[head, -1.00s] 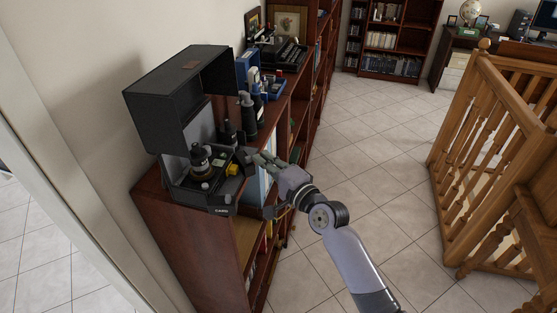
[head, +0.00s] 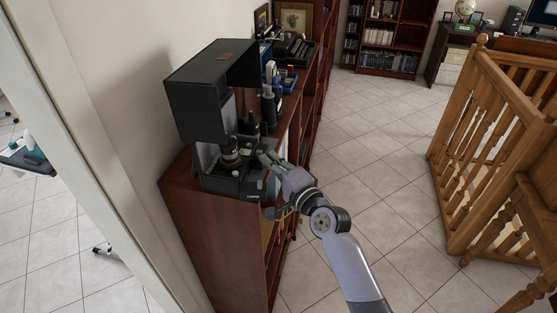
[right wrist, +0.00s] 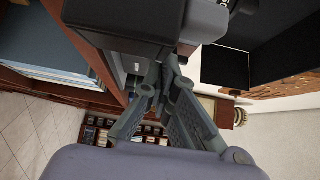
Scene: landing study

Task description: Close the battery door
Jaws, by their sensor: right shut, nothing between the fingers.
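A black instrument with a raised box-like cover (head: 212,88) stands on the near end of the bookcase. Its dark base (head: 222,186) carries a microscope-like eyepiece part (head: 230,150). My right gripper (head: 266,160) is shut and empty, right beside the base's right side. In the right wrist view the fingers (right wrist: 160,82) lie close to a dark box-like body (right wrist: 125,25); I cannot tell whether they touch it. I cannot make out the battery door clearly; the gripper covers part of that side. My left gripper is not in view.
The wooden bookcase (head: 205,235) runs back along the wall, with bottles (head: 268,105) and a typewriter (head: 292,48) behind the instrument. A wooden railing (head: 490,150) stands at the right. Tiled floor (head: 375,140) between them is clear.

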